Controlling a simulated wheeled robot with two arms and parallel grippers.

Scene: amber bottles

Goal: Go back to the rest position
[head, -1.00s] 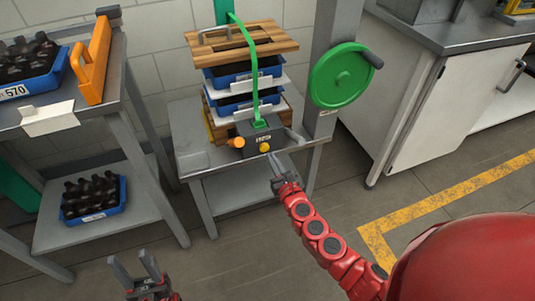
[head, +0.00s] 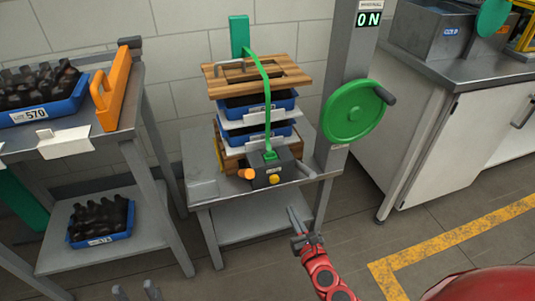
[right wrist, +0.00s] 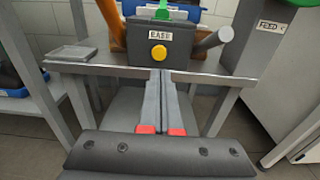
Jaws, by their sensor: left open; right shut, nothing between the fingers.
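My right gripper (head: 296,220) is shut and empty, in front of and below the edge of the small grey press table (head: 195,190). In the right wrist view its closed fingers (right wrist: 160,85) point toward a dark box (right wrist: 150,35) with a yellow button (right wrist: 158,52). My left gripper (head: 136,291) is open and empty at the bottom edge of the head view; only its fingertips show.
Blue trays (head: 243,103) sit stacked between wooden boards on the press table, under a green strap (head: 266,90). A green handwheel (head: 350,112) is on the post beside it. A bottle rack (head: 65,190) stands left, a cabinet (head: 430,150) right.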

